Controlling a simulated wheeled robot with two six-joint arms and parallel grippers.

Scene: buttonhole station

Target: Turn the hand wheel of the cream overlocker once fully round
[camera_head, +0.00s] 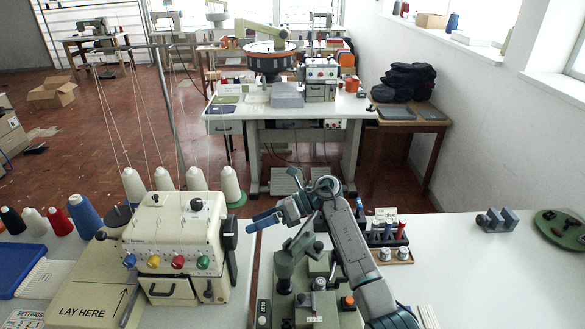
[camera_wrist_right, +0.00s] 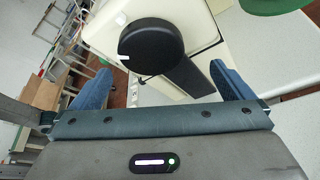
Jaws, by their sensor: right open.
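The cream overlocker (camera_head: 168,240) stands on the left table in the head view, with coloured dials on its front. Its black hand wheel (camera_head: 229,233) is on its right side. In the wrist view the round black hand wheel (camera_wrist_right: 152,45) lies ahead of my right gripper (camera_wrist_right: 160,72), between the lines of the two blue fingers, with a small white mark near its left edge. My right gripper (camera_head: 251,221) is open and empty, a little to the right of the wheel; I see no contact. My left gripper is not in view.
Thread cones (camera_head: 229,187) stand behind the overlocker. A grey-green machine (camera_head: 318,300) sits below my right arm. A tray of spools (camera_head: 392,251), a blue-grey block (camera_head: 497,220) and a green disc (camera_head: 562,228) are on the right table, which has free room at its middle.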

